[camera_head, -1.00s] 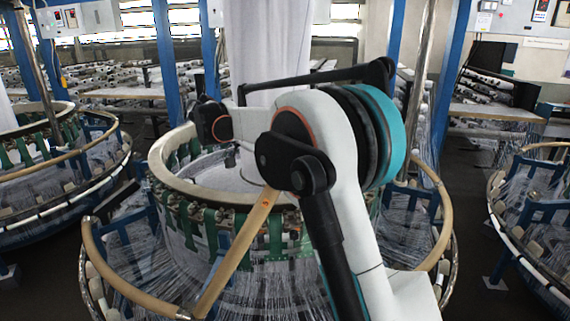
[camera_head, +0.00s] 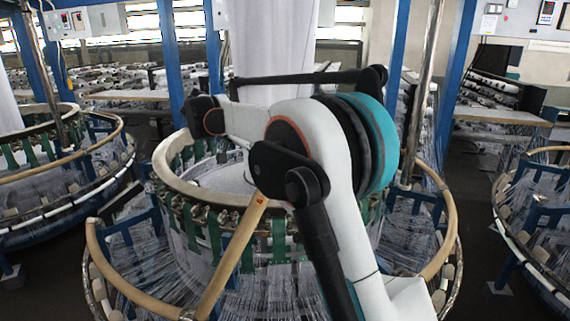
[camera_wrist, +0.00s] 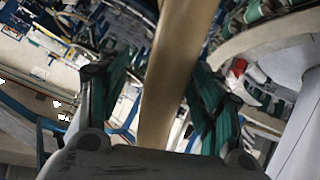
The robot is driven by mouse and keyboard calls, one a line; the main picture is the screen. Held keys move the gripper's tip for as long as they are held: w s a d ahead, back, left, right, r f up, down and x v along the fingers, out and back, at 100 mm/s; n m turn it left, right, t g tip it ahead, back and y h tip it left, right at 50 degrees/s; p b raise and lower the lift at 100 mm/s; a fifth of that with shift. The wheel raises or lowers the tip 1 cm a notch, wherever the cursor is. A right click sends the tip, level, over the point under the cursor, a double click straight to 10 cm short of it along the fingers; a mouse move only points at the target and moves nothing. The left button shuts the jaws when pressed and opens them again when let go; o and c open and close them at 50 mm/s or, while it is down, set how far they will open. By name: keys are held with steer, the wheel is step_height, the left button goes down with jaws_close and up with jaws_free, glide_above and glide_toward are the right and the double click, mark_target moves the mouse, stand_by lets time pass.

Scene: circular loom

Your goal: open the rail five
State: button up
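The circular loom has a tan upper ring (camera_head: 180,188) and lower curved tan rails (camera_head: 120,272). A straight tan rail (camera_head: 236,252) with a small orange mark slants down from the ring at the front; I cannot read a number on it. In the wrist view a straight tan rail (camera_wrist: 172,75) runs between the two fingers of my gripper (camera_wrist: 160,85). The fingers are spread, with a gap visible on the rail's left side. I cannot make out my gripper in the head view, where my arm covers part of the loom.
Another loom stands at the left (camera_head: 60,160) and one at the right edge (camera_head: 535,215). A blue post (camera_head: 172,60) and a metal pole (camera_head: 420,90) rise behind the middle loom. White fabric (camera_head: 268,40) hangs above its centre. Dark floor shows between the looms.

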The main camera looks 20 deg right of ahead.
steer(key=v, duration=0.8)
steer(key=shift+a, duration=0.2)
steer(key=shift+r, duration=0.1)
steer(key=s+d+f+n+t+y, duration=0.1)
steer(key=s+d+n+t+y, duration=0.2)
steer(key=s, duration=0.5)
steer(key=s+d+f+n+t+y, duration=0.1)
steer(key=s+n+y, duration=0.1)
steer(key=s+n, duration=0.5)
steer(key=s+a+f+n+t+y, duration=0.2)
steer(key=s+f+n+t+y, duration=0.1)
steer(key=s+f, duration=0.65)
steer(key=s+a+f+n+t+y, duration=0.1)
steer(key=s+f+n+t+y, duration=0.15)
steer(key=s+f, duration=0.65)
step_height(320, 180, down, 18)
steer(key=s+b, duration=0.2)
steer(key=b, duration=1.9)
steer(key=shift+s+f+b, duration=0.15)
steer(key=shift+s+b, duration=0.05)
steer(key=shift+b, duration=0.2)
